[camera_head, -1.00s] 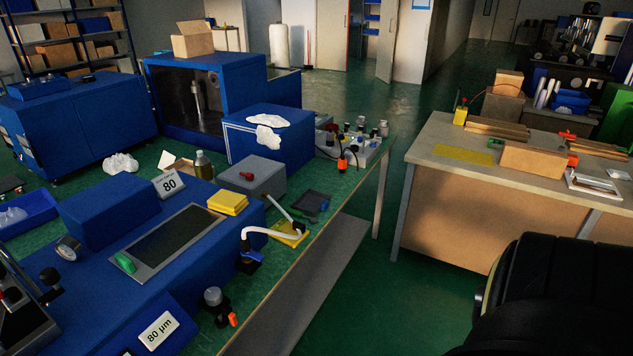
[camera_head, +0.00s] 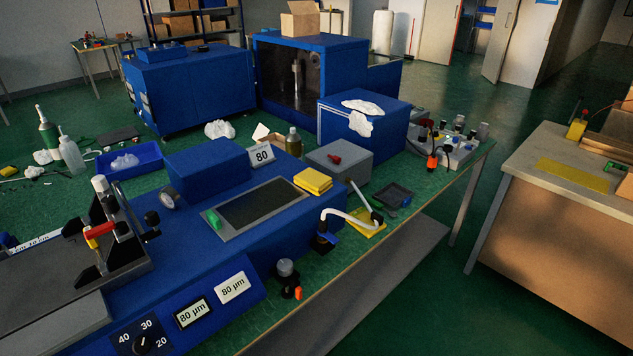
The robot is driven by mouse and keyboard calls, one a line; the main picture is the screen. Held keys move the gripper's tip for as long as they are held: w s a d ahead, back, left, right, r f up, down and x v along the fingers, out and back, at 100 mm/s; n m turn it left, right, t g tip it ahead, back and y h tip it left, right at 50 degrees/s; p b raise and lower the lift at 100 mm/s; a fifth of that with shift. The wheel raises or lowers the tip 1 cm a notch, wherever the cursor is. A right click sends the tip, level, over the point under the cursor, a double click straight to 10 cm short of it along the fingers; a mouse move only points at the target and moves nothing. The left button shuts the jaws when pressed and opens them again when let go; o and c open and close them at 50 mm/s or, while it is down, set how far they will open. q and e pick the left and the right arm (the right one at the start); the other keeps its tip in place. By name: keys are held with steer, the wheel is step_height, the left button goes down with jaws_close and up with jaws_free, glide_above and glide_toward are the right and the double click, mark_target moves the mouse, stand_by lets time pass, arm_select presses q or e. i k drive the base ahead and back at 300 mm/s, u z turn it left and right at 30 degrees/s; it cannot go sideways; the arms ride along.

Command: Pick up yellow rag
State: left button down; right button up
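A folded yellow cloth-like stack (camera_head: 313,181) lies on the right rear of the long blue machine, beside its dark panel. A flatter yellow piece (camera_head: 368,226) lies on the green bench top, partly hidden by a white bent hose. A thin yellow sheet (camera_head: 573,174) lies flat on the right-hand bench. A small yellow item (camera_head: 8,170) is at the far left edge. I cannot tell for certain which of these is the rag. Neither of my grippers is in view.
The white hose (camera_head: 350,216) and a black-based knob post (camera_head: 286,278) stand near the front bench edge. A grey box (camera_head: 338,163) and a dark tray (camera_head: 391,195) sit behind. Green floor (camera_head: 440,310) is clear between the two benches.

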mark_target(311, 181)
steer(key=k, duration=0.45)
steer(key=z, duration=1.05)
steer(key=i, duration=1)
steer(key=u, duration=0.25)
